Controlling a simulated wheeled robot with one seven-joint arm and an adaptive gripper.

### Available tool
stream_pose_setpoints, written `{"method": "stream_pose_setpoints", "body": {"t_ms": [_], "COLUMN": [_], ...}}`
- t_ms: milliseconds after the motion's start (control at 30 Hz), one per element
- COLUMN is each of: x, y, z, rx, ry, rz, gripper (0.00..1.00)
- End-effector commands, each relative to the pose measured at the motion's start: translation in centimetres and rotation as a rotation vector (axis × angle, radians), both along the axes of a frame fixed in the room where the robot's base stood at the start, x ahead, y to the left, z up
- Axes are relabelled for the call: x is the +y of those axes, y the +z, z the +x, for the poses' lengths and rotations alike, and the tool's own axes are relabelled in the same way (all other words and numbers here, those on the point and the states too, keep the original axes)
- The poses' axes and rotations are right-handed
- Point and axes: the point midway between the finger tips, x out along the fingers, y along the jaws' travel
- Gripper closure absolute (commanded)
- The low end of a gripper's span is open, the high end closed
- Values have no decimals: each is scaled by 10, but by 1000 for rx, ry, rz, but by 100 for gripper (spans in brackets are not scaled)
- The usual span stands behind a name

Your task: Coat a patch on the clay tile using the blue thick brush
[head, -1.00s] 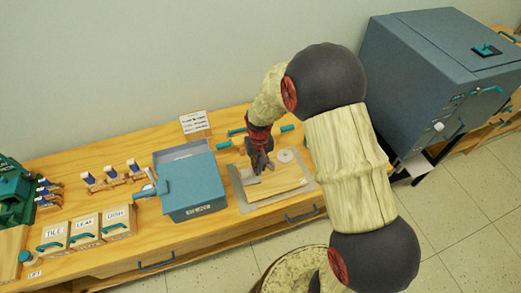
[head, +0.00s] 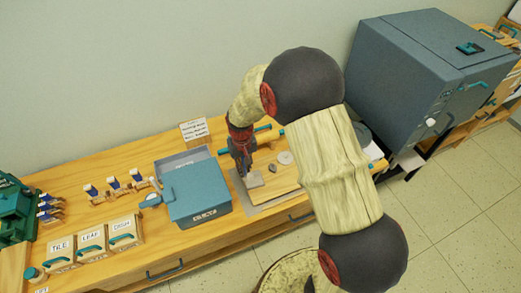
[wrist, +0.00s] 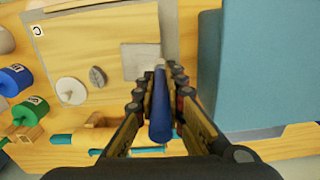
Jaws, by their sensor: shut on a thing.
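My gripper (head: 243,172) is shut on the blue thick brush (wrist: 160,108), whose blue handle runs between the fingers in the wrist view. The brush points toward the clay tile (wrist: 140,62), a pale grey square on the wooden board. The tile also shows in the head view (head: 254,180), just below the gripper. The brush's tip lies at the tile's right edge in the wrist view; I cannot tell whether it touches. A round grey disc (wrist: 72,91) and a small dark oval piece (wrist: 97,77) lie beside the tile.
A blue-grey box (head: 197,188) stands close left of the board (head: 285,183). A rolling pin (head: 262,136) lies behind it. Blue (wrist: 15,80) and green (wrist: 30,111) round-ended items are at the wrist view's left. Labelled boxes (head: 92,238) stand farther left; a large blue-grey cabinet (head: 420,85) is right.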

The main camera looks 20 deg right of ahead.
Motion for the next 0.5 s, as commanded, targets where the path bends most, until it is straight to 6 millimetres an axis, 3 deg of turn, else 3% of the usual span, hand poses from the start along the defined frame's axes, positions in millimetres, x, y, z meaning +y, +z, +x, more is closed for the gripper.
{"method": "stream_pose_setpoints", "body": {"t_ms": [500], "x": [-1], "y": [47], "z": [6], "rx": [4], "ry": [1], "rz": [0], "gripper": [100]}}
